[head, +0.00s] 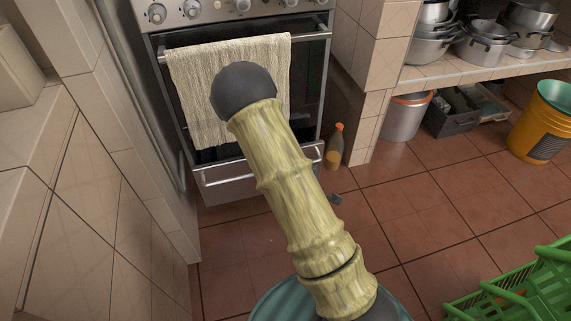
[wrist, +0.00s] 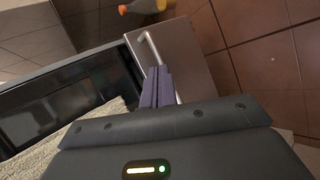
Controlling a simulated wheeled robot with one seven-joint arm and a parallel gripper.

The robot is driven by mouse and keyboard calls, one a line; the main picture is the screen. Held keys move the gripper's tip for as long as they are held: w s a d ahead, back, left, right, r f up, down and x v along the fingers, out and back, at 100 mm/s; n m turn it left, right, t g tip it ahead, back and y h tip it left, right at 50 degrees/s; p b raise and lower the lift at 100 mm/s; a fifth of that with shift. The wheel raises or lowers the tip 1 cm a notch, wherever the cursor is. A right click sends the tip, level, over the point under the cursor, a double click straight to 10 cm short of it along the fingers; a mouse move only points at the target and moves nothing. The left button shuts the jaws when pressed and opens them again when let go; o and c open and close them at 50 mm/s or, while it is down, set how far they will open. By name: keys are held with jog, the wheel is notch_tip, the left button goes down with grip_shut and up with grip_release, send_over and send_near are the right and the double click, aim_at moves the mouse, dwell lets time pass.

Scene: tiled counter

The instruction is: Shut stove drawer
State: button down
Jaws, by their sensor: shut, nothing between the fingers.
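The stove drawer (head: 238,193) is a grey metal front with a bar handle (head: 222,179), low on the stove under the oven door. My arm covers part of it in the head view, and I cannot tell exactly how far it stands out. The wrist view shows the drawer front (wrist: 196,56) and its pale handle (wrist: 154,45) close to my gripper (wrist: 157,72). My gripper is shut and empty, with its fingertips over the drawer front beside the handle. I cannot tell whether they touch. In the head view my gripper is hidden behind my arm.
A cream towel (head: 198,95) hangs on the oven door handle (head: 314,36). An orange-capped bottle (head: 334,148) stands on the floor right of the drawer. A tiled wall (head: 95,205) is close on the left. A green crate (head: 525,295) is at lower right. The tiled floor (head: 420,205) between is mostly clear.

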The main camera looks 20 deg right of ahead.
jog(key=a+f+n+t+y+b, duration=0.1)
jog(key=f+n+t+y+b, duration=0.1)
jog(key=n, duration=0.9)
jog(key=w+a+f+n+t+y+b, duration=0.1)
jog(key=a+f+n+t+y+b, duration=0.1)
jog(key=n+t, duration=0.5)
notch_tip(320, 180, down, 2)
jog(key=n+y+b, duration=0.1)
jog(key=n, duration=0.4)
jog(key=shift+a+b, duration=0.25)
jog(key=shift+b, duration=0.1)
jog(key=shift+w+f, duration=0.1)
jog(key=shift+w, duration=0.15)
jog(key=w+b, duration=0.6)
jog(key=w, duration=0.7)
jog(key=shift+f, duration=0.15)
jog(key=shift+w, duration=0.35)
